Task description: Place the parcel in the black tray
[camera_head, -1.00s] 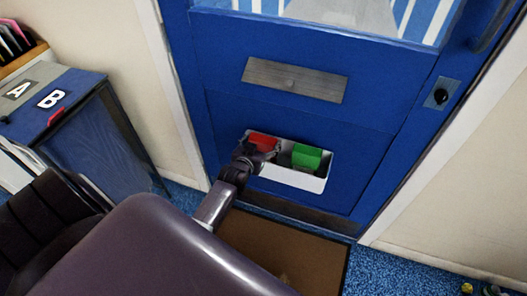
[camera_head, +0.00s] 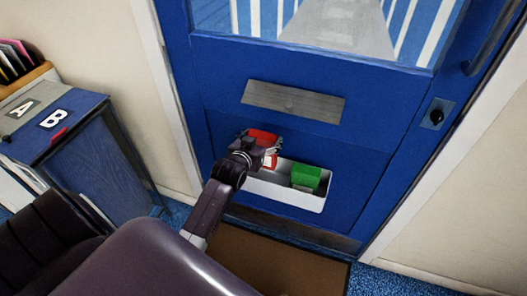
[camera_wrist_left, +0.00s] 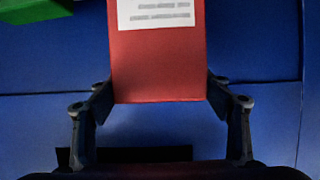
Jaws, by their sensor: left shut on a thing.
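My left gripper (camera_head: 257,150) is shut on a red box-shaped parcel (camera_head: 264,136). The parcel is held above the left end of a white bin on the blue door. In the left wrist view the parcel (camera_wrist_left: 155,75) sits between the two fingers, with a white printed label (camera_wrist_left: 157,13) on its face. I cannot make out a black tray in either view. My right gripper is not in view.
The white bin (camera_head: 290,196) holds a green box (camera_head: 306,177) at its right. The blue door (camera_head: 380,110) has a metal plate (camera_head: 292,98) above the bin. A cabinet marked A and B (camera_head: 85,105) stands at left. A brown mat (camera_head: 290,262) lies below.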

